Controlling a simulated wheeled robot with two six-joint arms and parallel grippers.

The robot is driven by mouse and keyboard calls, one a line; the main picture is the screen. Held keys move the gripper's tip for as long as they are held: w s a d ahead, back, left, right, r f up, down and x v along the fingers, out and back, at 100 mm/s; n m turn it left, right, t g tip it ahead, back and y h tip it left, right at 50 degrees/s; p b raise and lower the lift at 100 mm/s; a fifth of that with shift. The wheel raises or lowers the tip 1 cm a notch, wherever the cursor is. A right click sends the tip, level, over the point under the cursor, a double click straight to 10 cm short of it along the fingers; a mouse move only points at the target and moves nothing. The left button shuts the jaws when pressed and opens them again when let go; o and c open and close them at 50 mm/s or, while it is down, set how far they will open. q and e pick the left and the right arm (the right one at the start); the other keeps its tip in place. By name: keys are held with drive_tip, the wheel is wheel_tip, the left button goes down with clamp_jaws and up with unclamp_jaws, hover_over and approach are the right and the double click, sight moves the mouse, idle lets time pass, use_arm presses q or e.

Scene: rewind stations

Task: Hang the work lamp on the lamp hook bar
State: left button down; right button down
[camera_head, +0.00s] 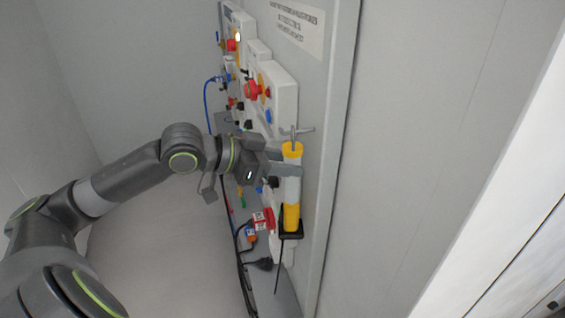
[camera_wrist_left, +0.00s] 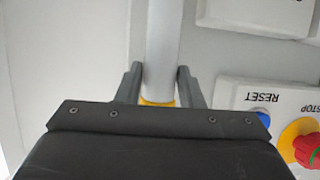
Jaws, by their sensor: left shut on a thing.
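The work lamp (camera_head: 292,187) is a white tube with yellow ends and a black foot, upright in front of the panel at the right. My left gripper (camera_head: 287,160) is shut around its upper part. In the left wrist view, the lamp's white tube (camera_wrist_left: 164,45) stands between the two fingers of the left gripper (camera_wrist_left: 157,88). A grey metal hook and crossbar (camera_head: 296,130) show just above the lamp's top. I cannot tell which part is the lamp hook bar or whether they touch. My right gripper is not in view.
The panel (camera_head: 335,110) carries control boxes with red stop buttons (camera_head: 253,90) close behind my left gripper. A blue cable (camera_head: 207,105) and black cables (camera_head: 240,270) hang nearby. The wall to the right (camera_head: 430,150) is bare.

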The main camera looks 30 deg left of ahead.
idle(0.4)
use_arm(q)
drive_tip(key=c, duration=0.9)
unclamp_jaws()
